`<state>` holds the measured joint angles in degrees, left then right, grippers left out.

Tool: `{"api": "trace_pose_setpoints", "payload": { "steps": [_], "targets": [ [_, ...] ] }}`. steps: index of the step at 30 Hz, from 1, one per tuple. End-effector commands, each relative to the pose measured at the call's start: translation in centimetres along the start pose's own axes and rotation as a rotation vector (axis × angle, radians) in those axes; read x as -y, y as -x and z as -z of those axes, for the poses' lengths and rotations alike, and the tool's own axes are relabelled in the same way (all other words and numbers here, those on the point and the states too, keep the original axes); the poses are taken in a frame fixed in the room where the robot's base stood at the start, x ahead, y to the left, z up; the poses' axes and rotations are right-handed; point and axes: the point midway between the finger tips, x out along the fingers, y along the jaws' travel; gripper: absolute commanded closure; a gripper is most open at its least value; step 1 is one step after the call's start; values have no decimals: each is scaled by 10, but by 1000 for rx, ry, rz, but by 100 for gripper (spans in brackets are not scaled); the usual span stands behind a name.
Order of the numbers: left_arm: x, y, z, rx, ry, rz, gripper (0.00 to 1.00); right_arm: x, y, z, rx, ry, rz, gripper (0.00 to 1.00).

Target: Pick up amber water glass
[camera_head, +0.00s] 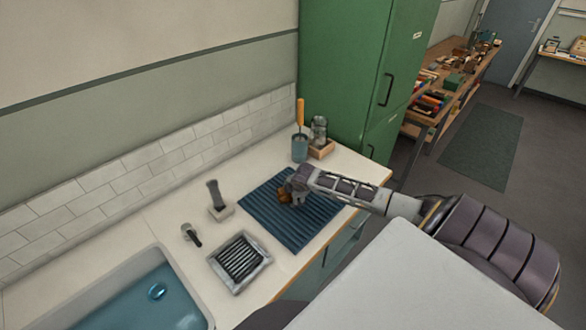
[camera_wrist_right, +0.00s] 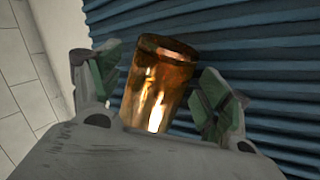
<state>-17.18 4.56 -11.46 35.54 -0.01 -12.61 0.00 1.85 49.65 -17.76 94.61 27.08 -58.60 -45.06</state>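The amber water glass (camera_wrist_right: 160,75) shows large in the right wrist view, a see-through orange-brown tumbler. In the head view the glass (camera_head: 284,196) is a small brown patch on the blue ribbed mat (camera_head: 268,218), partly hidden by my right gripper (camera_head: 292,190). In the right wrist view my right gripper (camera_wrist_right: 160,68) has one finger on each side of the glass. The fingers are apart, with a narrow gap to the glass showing on the right side; contact on the left is hard to tell. My left gripper is not in view.
A blue cup (camera_head: 300,150) with an orange-handled tool and a glass jar (camera_head: 319,132) on a wooden block stand at the back. A brush in a holder (camera_head: 219,206), a drain rack (camera_head: 239,262) and a sink (camera_head: 140,292) lie left. A green cabinet (camera_head: 345,75) stands behind.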

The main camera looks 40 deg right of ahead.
Motion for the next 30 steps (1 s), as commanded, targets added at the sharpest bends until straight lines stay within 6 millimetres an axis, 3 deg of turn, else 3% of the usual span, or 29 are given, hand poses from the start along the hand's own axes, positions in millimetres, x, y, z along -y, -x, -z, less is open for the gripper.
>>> {"api": "trace_pose_setpoints", "payload": {
  "steps": [2, 13, 23, 30],
  "targets": [
    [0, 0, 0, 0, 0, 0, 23, 0, 0, 0, 0, 0, 0, 32],
    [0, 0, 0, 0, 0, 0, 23, 0, 0, 0, 0, 0, 1, 79],
    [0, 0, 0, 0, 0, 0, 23, -2, 2, 0, 0, 0, -1, 79],
    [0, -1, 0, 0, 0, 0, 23, -11, 18, 0, 0, 0, -3, 79]
  ]
}}
